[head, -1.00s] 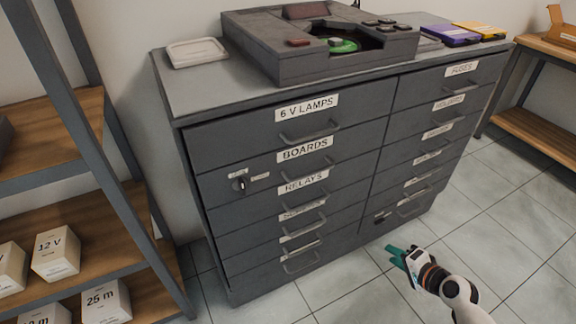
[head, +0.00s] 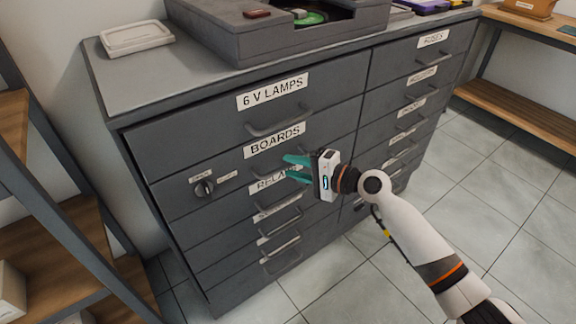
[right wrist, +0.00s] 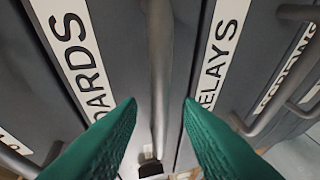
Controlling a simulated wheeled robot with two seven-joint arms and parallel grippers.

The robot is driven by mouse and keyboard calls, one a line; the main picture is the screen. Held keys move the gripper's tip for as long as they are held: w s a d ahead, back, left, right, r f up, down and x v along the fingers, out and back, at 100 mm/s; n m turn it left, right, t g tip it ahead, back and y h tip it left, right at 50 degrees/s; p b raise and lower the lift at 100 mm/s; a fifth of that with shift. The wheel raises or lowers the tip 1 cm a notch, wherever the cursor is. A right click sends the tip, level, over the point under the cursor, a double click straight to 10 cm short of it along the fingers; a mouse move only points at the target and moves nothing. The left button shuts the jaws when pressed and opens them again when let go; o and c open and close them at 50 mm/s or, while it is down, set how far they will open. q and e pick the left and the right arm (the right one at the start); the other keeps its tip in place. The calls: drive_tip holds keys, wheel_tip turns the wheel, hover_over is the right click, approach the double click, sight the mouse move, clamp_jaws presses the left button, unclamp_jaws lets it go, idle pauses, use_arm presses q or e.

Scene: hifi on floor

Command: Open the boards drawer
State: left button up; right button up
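The boards drawer (head: 225,172) is a closed grey drawer front, second from the top in the left column, with a white BOARDS label (head: 275,139). A dark knob sits at its left end (head: 204,188). My right gripper (head: 291,168) is in front of this drawer, its two teal fingers apart. In the right wrist view the drawer's bar handle (right wrist: 160,70) runs between the open fingers (right wrist: 160,108), with the BOARDS label on one side and the RELAYS label on the other. The fingers do not appear to grip the handle. My left gripper is out of view.
The 6 V lamps drawer (head: 200,135) is above and the relays drawer is below, partly hidden by my gripper. A dark device (head: 250,32) and a white tray (head: 137,38) stand on the cabinet top. A shelf unit (head: 50,190) is at left; tiled floor (head: 450,230) lies open at right.

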drive_tip(key=shift+x, duration=1.1)
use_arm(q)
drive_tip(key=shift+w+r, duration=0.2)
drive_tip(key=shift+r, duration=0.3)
use_arm(e)
drive_tip(key=shift+d, duration=0.1)
clamp_jaws()
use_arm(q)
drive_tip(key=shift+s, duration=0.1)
